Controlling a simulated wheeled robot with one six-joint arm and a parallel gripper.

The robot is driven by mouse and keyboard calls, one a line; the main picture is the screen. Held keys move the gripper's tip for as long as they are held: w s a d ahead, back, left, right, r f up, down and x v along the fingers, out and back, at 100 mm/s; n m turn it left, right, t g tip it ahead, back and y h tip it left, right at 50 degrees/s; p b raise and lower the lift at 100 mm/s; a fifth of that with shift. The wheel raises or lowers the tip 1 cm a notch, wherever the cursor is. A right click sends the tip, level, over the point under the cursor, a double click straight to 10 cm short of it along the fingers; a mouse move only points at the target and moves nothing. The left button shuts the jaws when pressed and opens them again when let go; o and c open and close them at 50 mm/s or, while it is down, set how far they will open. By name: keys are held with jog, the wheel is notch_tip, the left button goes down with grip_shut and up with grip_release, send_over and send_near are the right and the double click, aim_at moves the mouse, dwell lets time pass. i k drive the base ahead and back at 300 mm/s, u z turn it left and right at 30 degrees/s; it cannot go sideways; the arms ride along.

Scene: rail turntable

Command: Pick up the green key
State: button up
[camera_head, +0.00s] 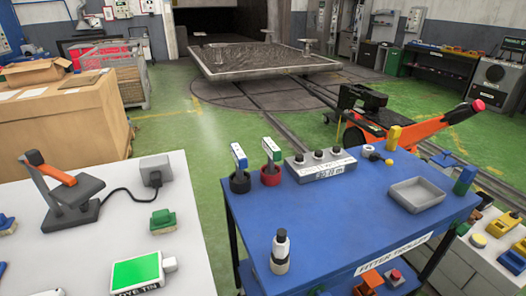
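No object is plainly recognisable as a green key. Other green things are a green block (163,220) and a green-topped tin (137,272) on the white table, and a green-and-blue block (464,181) at the trolley's right end. My gripper is not in view.
The blue trolley (345,226) also bears a grey button box (319,164), a grey tray (417,194) and a dark-capped bottle (281,251). The white table (110,228) is at left, with green floor between. An orange-handled machine (400,125) stands behind the trolley.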

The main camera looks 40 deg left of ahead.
aim_at(274, 153)
jog(key=u, duration=0.5)
jog(key=i, duration=0.6)
jog(key=u, duration=1)
jog(key=i, duration=0.3)
jog(key=u, duration=0.3)
